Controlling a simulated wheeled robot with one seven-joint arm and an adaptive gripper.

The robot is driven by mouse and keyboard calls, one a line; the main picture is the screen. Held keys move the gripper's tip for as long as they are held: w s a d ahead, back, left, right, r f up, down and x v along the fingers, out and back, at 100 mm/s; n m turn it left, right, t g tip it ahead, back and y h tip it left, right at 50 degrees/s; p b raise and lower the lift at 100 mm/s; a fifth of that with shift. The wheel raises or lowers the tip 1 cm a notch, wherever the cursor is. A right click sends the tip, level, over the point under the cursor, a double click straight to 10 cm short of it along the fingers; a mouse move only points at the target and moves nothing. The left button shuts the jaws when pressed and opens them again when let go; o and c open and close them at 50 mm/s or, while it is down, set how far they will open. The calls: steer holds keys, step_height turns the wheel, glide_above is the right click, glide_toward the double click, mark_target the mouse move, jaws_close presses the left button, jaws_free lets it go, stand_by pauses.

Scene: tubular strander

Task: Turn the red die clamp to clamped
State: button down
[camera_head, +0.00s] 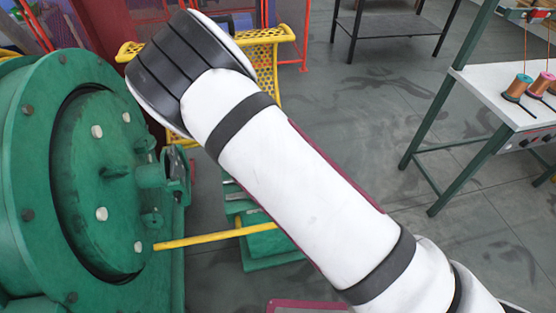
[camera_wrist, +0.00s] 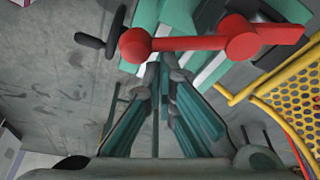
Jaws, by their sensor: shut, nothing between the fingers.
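The red die clamp (camera_wrist: 190,44) shows in the wrist view as a red bar with two round bosses, running across the upper part of the picture. A black handle with a knob stands at its left end. My gripper (camera_wrist: 165,66) is shut and empty, its fingertips just below the bar between the two bosses. I cannot tell whether they touch it. In the head view my white arm hides the clamp and my gripper.
A large green round machine housing (camera_head: 35,130) fills the left of the head view. A yellow rod (camera_head: 205,238) sticks out from it. Yellow perforated steps (camera_wrist: 290,95) are at the right in the wrist view. A white-topped table (camera_head: 505,85) with spools stands at the right.

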steer(key=s+m, duration=0.1)
steer(key=a+m+g, duration=0.1)
steer(key=m, duration=0.1)
steer(key=shift+s+a+m+h, duration=0.25)
steer(key=shift+s+m+h, duration=0.05)
steer(key=shift+s, duration=0.1)
steer(key=shift+s+a, duration=0.2)
steer(key=shift+a, duration=0.1)
stand_by(0.3)
